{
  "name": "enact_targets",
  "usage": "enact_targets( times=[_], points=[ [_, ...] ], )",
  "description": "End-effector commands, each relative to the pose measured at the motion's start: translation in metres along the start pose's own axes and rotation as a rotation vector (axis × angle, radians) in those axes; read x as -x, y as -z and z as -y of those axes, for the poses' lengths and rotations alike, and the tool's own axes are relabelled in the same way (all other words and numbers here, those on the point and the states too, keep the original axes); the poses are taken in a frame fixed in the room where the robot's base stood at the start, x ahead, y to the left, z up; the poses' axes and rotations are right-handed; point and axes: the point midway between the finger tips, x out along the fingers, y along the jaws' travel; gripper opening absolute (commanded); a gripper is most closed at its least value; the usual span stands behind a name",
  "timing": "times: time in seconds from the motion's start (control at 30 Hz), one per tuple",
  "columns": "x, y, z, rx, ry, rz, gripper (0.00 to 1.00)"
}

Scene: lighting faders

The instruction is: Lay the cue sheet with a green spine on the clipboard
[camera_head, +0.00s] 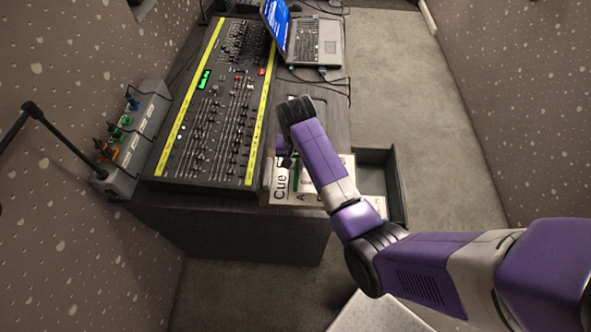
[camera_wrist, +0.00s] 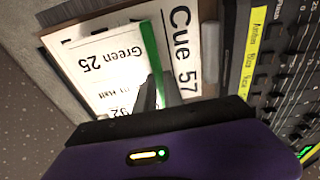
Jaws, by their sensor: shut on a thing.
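The cue sheet with a green spine (camera_wrist: 148,45) is white, with "Green 25" printed on it. My gripper (camera_wrist: 160,92) is shut on it at the spine. The spine also shows in the head view (camera_head: 296,174), just below my gripper (camera_head: 289,160). The sheet is over a white page headed "Cue 57" (camera_wrist: 183,45), on the brown-edged clipboard (camera_wrist: 60,33). I cannot tell whether the sheet touches the page or is slightly above it. My gripper and arm hide part of the sheet and clipboard.
The lighting console (camera_head: 215,110) stands left of the clipboard on the dark desk (camera_head: 240,225). A laptop (camera_head: 310,40) is at the back. A dark open tray (camera_head: 399,185) with a pale sheet in it lies to the right. A power strip (camera_head: 140,130) is at far left.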

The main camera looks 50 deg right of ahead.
Motion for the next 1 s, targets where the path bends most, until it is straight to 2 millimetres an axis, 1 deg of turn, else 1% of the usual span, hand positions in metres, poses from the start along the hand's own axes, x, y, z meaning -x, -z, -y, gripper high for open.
enact_targets(
  times=[0.13, 0.3, 0.37, 0.67, 0.83, 0.87, 0.9, 0.97, 1.0],
  points=[
    [-0.013, -0.004, 0.000, 0.000, 0.000, 0.000, 0.00],
    [-0.036, -0.011, -0.001, -0.001, -0.001, 0.001, 0.00],
    [-0.041, -0.012, -0.001, -0.002, -0.001, 0.000, 0.00],
    [-0.040, -0.013, -0.001, -0.002, 0.000, 0.000, 0.00],
    [-0.044, -0.013, -0.002, -0.002, -0.001, 0.000, 0.00],
    [-0.043, -0.013, -0.002, -0.002, -0.001, 0.000, 0.16],
    [-0.043, -0.013, -0.002, -0.002, -0.001, 0.000, 0.24],
    [-0.043, -0.013, -0.002, -0.002, -0.001, 0.000, 0.34],
    [-0.043, -0.013, -0.002, -0.002, -0.001, 0.000, 0.34]
  ],
)
